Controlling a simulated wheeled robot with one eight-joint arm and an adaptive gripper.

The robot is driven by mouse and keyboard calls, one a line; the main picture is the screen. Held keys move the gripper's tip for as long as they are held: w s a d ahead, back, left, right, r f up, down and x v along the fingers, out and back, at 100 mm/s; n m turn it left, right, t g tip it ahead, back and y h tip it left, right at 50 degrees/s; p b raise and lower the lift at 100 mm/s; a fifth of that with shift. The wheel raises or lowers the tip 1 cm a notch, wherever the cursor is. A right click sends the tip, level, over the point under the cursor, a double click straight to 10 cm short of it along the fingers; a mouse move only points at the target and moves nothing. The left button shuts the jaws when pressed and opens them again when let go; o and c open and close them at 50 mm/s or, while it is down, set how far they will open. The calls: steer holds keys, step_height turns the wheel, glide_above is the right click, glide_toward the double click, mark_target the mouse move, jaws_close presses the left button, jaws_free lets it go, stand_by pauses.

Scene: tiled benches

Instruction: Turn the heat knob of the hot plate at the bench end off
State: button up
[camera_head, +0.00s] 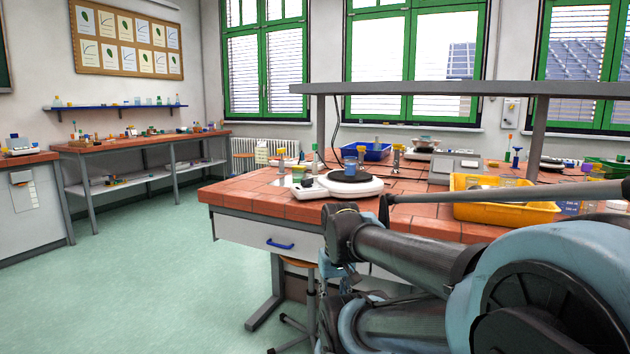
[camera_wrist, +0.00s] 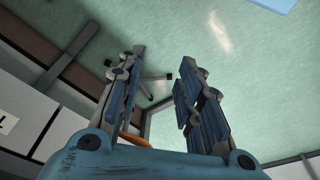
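The hot plate (camera_head: 345,187) is a white unit with a round black top. It stands near the left end of the tiled bench in the head view. A small blue vessel (camera_head: 350,167) appears on or just behind its top. The unit's narrower control end points to the left front; the heat knob is too small to make out for certain. My gripper (camera_wrist: 164,62) is open and empty in the wrist view, its fingers spread above the green floor. It is low beside the bench, away from the hot plate, which is outside the wrist view.
The tiled bench (camera_head: 262,203) has a drawer with a blue handle (camera_head: 280,244) below. A yellow tray (camera_head: 507,211) stands on the right and a blue tray (camera_head: 367,152) behind. A grey overhead shelf (camera_head: 430,88) spans the bench. A stool (camera_head: 298,263) stands below. Floor at left is clear.

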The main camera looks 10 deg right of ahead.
steer(key=shift+o, duration=0.3)
steer(key=shift+w+a, duration=0.15)
steer(key=shift+o, duration=0.3)
steer(key=shift+s+r, duration=0.2)
steer(key=shift+s, duration=0.05)
step_height(320, 180, up, 39)
steer(key=m+g, duration=0.2)
steer(key=m, duration=0.8)
glide_above(307, 183)
steer(key=w, duration=0.2)
step_height(307, 183, down, 17)
steer(key=shift+r, duration=0.1)
jaws_close()
